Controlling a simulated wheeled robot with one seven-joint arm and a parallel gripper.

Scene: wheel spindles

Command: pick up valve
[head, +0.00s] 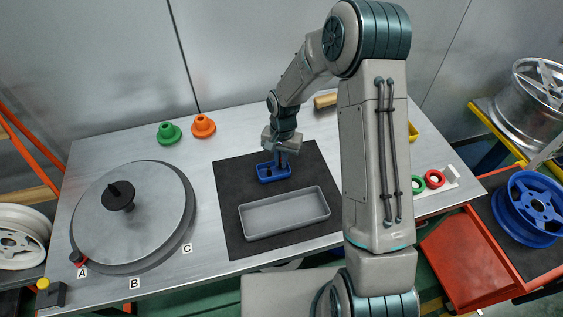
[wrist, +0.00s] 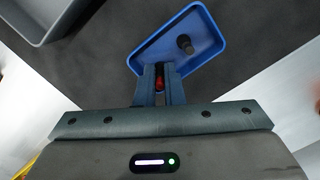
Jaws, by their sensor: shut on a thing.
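A small blue tray (head: 262,178) lies on the black mat, and it also shows in the wrist view (wrist: 209,22). My gripper (head: 281,161) points down at the tray's right end. In the wrist view my gripper (wrist: 160,70) has its two fingers shut on a small red-ended valve (wrist: 159,83), mostly hidden between them. The fingertips overlap the tray's near edge in that view; I cannot tell if the held valve touches the tray floor. Another dark valve (wrist: 185,43) stands in the tray, apart from the fingers.
A grey tray (head: 243,221) lies just in front of the blue one on the black mat (head: 232,180). A round metal plate with a black knob (head: 118,196) is at left. The table between is clear.

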